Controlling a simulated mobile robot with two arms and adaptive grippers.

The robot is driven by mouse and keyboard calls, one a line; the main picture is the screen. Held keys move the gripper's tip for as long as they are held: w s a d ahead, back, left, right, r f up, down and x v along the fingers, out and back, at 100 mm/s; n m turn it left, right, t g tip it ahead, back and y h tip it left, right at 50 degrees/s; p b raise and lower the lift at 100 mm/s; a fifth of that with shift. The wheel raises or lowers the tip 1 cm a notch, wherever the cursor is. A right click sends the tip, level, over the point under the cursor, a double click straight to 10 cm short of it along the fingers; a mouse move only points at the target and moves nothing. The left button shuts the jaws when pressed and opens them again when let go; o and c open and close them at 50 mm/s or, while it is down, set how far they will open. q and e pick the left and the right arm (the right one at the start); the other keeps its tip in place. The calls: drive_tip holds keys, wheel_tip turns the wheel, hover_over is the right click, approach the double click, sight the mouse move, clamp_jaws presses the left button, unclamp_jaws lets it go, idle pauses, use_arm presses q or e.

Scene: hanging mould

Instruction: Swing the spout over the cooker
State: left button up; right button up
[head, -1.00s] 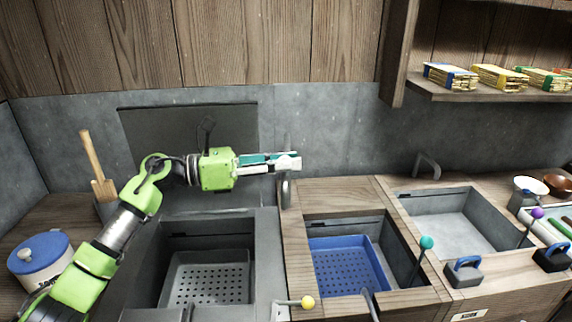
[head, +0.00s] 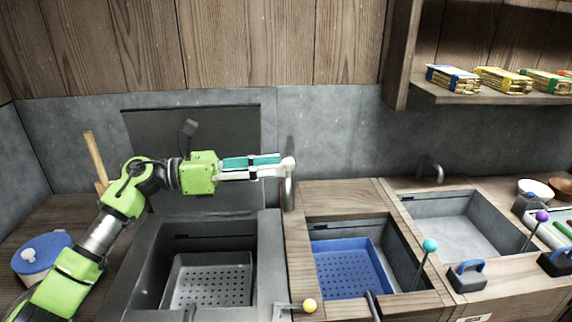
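The cooker (head: 268,262) is the dark grey basin at left centre, with a perforated grey basket (head: 210,281) inside. A slim grey upright spout (head: 289,195) stands behind the right edge of the cooker, by the wooden counter. My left gripper (head: 287,167) reaches in from the left above the back of the cooker. Its teal and white fingers point right and their tips overlap the spout in the picture. The tips hide part of the spout, and I cannot tell whether they touch or grip it. My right gripper is out of view.
A blue perforated basket (head: 350,268) sits in the middle basin. A grey sink (head: 455,228) with its own tap (head: 430,168) lies to the right. Levers with a yellow knob (head: 309,306) and a teal knob (head: 430,246) stick up in front. A blue-lidded pot (head: 42,255) stands far left.

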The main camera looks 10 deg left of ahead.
use_arm(q)
drive_tip(key=v, duration=0.7)
drive_tip(key=shift+s+a, duration=0.15)
drive_tip(key=shift+a, duration=0.2)
